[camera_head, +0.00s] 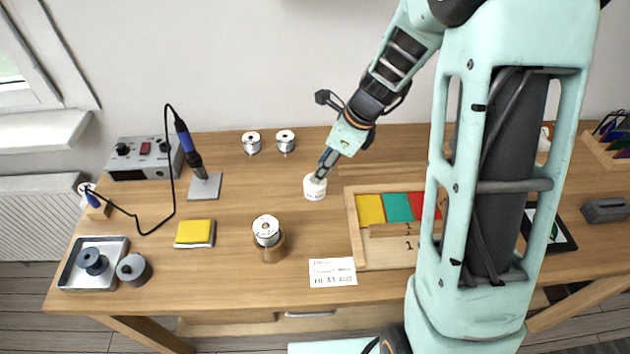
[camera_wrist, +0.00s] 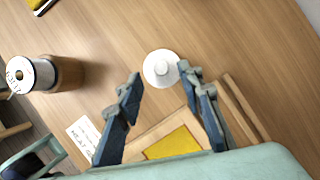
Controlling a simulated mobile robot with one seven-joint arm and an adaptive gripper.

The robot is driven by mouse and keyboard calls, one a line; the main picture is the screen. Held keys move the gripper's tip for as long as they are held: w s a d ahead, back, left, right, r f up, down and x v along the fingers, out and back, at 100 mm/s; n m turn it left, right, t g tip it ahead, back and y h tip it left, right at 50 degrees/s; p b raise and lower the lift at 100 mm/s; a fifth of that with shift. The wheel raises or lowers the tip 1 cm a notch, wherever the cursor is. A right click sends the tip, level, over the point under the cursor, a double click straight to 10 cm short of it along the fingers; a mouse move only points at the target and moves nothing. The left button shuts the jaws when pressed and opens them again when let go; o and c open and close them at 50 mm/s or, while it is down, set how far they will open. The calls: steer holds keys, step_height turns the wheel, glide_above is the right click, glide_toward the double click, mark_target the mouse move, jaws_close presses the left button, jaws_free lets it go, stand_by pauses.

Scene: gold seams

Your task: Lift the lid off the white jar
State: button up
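The white jar (camera_head: 314,190) stands upright on the wooden table, near the middle, with printing on its side. My gripper (camera_head: 321,176) is just above the jar in the head view and hides part of the lid. In the wrist view my gripper (camera_wrist: 159,76) has its two fingers spread apart, with the lid between and slightly beyond the tips. I cannot tell whether a finger touches the lid.
A wooden tray (camera_head: 355,235) with coloured sheets lies right of the jar. A spool on a wooden holder (camera_head: 268,246) stands front left, and a printed card (camera_head: 333,272) lies in front. Two small tins (camera_head: 285,141) stand behind.

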steer(key=x, duration=0.3)
steer(key=shift+w+a+f, duration=0.1)
jaws_close()
stand_by(0.4)
